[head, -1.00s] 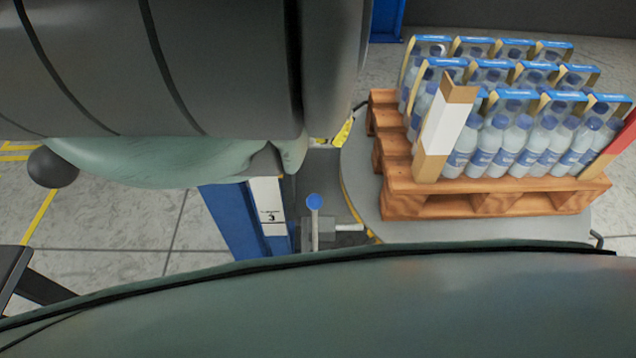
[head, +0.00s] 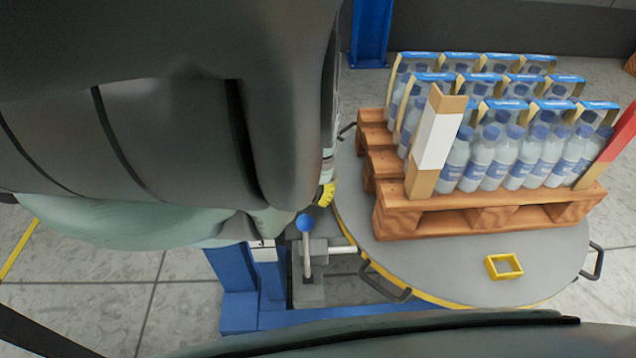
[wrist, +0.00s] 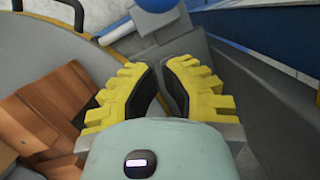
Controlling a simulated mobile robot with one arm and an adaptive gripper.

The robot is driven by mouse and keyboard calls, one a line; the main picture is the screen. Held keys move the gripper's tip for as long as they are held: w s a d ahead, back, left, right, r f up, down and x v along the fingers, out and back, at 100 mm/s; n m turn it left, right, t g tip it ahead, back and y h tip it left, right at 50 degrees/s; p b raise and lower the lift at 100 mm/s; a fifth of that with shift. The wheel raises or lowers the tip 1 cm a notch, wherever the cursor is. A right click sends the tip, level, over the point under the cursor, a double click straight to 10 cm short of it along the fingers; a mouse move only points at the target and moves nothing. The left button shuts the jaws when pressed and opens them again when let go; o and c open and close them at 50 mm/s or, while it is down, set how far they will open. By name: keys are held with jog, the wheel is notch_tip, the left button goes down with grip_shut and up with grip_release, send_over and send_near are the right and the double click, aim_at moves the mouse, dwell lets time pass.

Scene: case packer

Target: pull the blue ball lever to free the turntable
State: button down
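The blue ball lever (head: 305,224) stands upright on a grey latch block beside the turntable (head: 440,275), its ball on top of a thin metal rod. In the wrist view the blue ball (wrist: 158,4) shows at the top edge, partly cut off, beyond my fingertips. My gripper (wrist: 157,75) has yellow ridged fingers, parted with a gap between them and nothing in it. In the head view my arm hides most of the gripper; a yellow finger part (head: 327,194) shows just above and right of the ball, apart from it in the picture.
A wooden pallet (head: 480,218) with packs of water bottles (head: 505,160) and corner posts stands on the turntable. A yellow square frame (head: 504,267) lies on the turntable's near side. A blue post (head: 228,275) stands left of the lever. Handles (head: 385,283) stick out from the turntable's rim.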

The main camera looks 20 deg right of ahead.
jog(key=shift+s+a+r+p, duration=0.25)
jog(key=shift+s+a+p, duration=0.6)
jog(key=shift+s+p, duration=0.45)
jog(key=shift+w, duration=0.15)
jog(key=p, duration=0.2)
jog(key=shift+s+a+r+t+p, duration=0.1)
jog(key=shift+s+r+t+p, duration=0.2)
jog(key=shift+s+p, duration=0.1)
jog(key=shift+s+p, duration=0.2)
jog(key=shift+p, duration=0.45)
